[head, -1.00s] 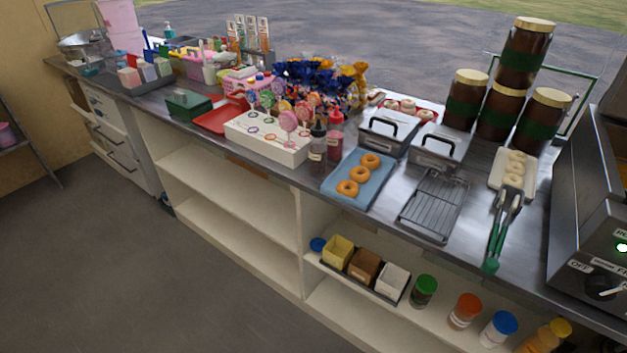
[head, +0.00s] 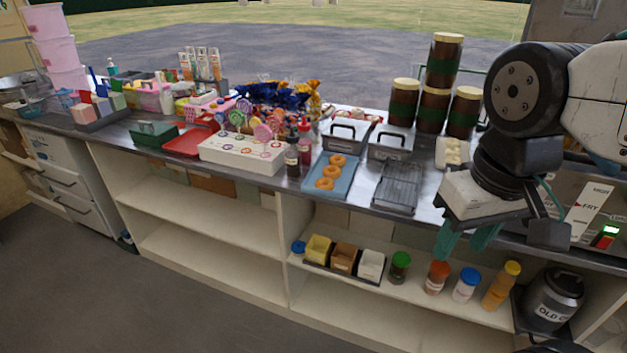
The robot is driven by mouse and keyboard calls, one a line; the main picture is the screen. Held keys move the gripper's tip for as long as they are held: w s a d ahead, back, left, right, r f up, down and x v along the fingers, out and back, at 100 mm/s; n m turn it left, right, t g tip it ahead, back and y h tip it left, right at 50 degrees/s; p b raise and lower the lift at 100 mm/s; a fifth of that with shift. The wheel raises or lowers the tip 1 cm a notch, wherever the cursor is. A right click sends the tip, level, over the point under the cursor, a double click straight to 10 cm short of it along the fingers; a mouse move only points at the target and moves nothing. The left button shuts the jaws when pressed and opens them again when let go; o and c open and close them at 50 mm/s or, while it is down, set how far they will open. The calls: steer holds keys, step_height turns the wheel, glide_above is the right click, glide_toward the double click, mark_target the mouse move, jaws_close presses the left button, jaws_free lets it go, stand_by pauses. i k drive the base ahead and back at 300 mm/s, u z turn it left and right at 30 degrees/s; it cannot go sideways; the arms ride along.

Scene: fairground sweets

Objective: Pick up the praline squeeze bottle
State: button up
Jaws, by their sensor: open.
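Two squeeze bottles stand upright side by side on the counter, right of the lollipop stand. One is a dark brownish bottle (head: 292,157) with a dark cap; the other is a pink-red bottle (head: 305,142) just behind it. Their labels are too small to read, so I cannot tell which is praline. My gripper (head: 466,241) is at the right, pointing down in front of the counter edge. Its two teal fingers are apart with nothing between them. It is well to the right of both bottles.
A blue tray of doughnuts (head: 343,162) lies right of the bottles, then a wire rack (head: 398,187). The white lollipop stand (head: 240,153) is close on their left. Shelf jars, including an orange-lidded jar (head: 437,276), are below my gripper. Tall brown jars (head: 433,90) stand behind.

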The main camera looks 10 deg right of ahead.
mark_target(293, 152)
steer(key=z, duration=3.7)
steer(key=k, duration=2.4)
steer(key=u, duration=2)
steer(key=i, duration=0.35)
